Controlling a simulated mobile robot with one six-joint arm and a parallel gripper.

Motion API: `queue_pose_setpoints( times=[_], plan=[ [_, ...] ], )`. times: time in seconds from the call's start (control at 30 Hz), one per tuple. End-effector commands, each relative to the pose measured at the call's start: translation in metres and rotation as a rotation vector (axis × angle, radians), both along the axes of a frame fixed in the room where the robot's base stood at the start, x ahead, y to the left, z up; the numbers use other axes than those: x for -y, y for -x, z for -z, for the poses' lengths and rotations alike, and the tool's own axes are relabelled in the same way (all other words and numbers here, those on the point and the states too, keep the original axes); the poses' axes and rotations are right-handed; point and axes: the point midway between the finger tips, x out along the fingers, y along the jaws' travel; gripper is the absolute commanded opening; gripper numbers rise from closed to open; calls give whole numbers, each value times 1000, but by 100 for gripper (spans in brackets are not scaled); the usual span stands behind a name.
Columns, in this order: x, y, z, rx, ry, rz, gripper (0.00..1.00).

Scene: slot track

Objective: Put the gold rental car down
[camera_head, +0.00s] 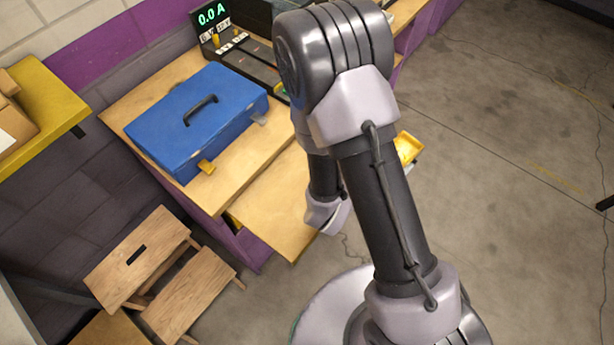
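I cannot make out the gold rental car in this view. My arm fills the middle of the picture, and its wrist hangs over the lower wooden board in front of the bench. My gripper itself does not show, so I cannot see whether it holds anything. Part of a dark track-like surface (252,62) lies at the back of the bench, mostly hidden behind my arm.
A closed blue toolbox (180,125) stands on the wooden bench (135,110). A display box (212,22) reads 0.0 A. A small yellow tray (408,147) shows right of my arm. A wooden step stool (140,255) stands lower left.

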Motion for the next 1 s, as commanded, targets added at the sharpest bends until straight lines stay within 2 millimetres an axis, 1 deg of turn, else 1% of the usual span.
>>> queue_pose_setpoints(
  times=[0.03,0.1,0.17,0.23,0.27,0.5,0.6,0.77,0.83,0.93,1.0],
  plan=[
    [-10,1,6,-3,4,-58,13],
    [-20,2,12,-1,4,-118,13],
    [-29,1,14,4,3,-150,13],
    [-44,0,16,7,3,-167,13],
    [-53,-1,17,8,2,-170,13],
    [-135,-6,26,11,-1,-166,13],
    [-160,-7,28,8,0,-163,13],
    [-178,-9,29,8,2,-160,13],
    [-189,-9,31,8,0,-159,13],
    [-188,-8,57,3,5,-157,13],
    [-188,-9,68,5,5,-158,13]
  ],
)
